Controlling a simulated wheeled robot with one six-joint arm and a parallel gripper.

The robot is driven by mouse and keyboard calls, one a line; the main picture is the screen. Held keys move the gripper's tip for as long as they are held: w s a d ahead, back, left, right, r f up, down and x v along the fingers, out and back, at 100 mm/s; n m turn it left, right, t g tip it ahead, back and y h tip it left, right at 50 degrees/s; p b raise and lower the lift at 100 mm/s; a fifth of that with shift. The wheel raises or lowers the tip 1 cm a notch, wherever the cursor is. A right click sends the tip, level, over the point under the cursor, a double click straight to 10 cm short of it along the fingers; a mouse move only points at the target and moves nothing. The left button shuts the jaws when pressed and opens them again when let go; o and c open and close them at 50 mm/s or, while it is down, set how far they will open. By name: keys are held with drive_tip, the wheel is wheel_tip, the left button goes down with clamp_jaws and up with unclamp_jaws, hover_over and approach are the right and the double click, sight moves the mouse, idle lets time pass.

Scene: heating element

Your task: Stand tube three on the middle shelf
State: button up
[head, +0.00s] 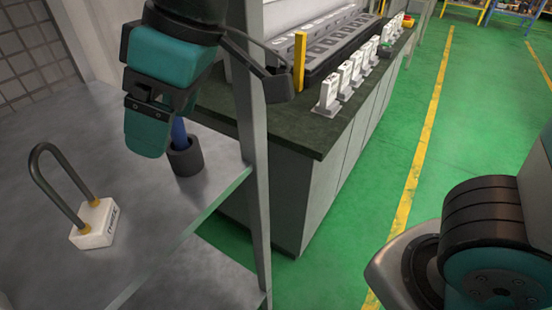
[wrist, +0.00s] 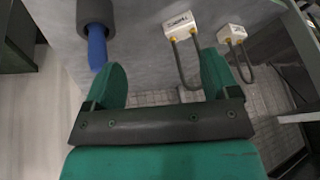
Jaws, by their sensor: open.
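A U-shaped dark tube with a white labelled base (head: 95,224) stands upright on the grey shelf (head: 150,235) at the left in the head view. The wrist view shows two such tubes: one base (wrist: 178,24) lies ahead between my fingers, and another base (wrist: 231,34) is to its right. The labels are too small to read a number surely. My gripper (head: 150,135) is over the shelf, up and right of the tube in the head view. In the wrist view my gripper (wrist: 162,80) has its fingers wide apart with nothing clasped.
A blue rod (head: 179,132) in a dark round holder (head: 186,158) stands close beside my gripper. A grey shelf post (head: 252,150) is to its right. Beyond it, a dark-topped bench (head: 310,130) carries several white-based pieces (head: 327,97).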

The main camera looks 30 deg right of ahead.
drive_tip(key=s+d+f+m, duration=0.2)
drive_tip(key=s+d+f, duration=0.1)
drive_tip(key=d, duration=0.3)
drive_tip(key=s+d+f+m+g, duration=0.1)
drive_tip(key=s+d+f+m, duration=0.2)
drive_tip(key=s+d, duration=0.2)
drive_tip(key=shift+d+f+h, duration=0.15)
drive_tip(key=shift+d+h, duration=0.15)
drive_tip(key=shift+d, duration=0.25)
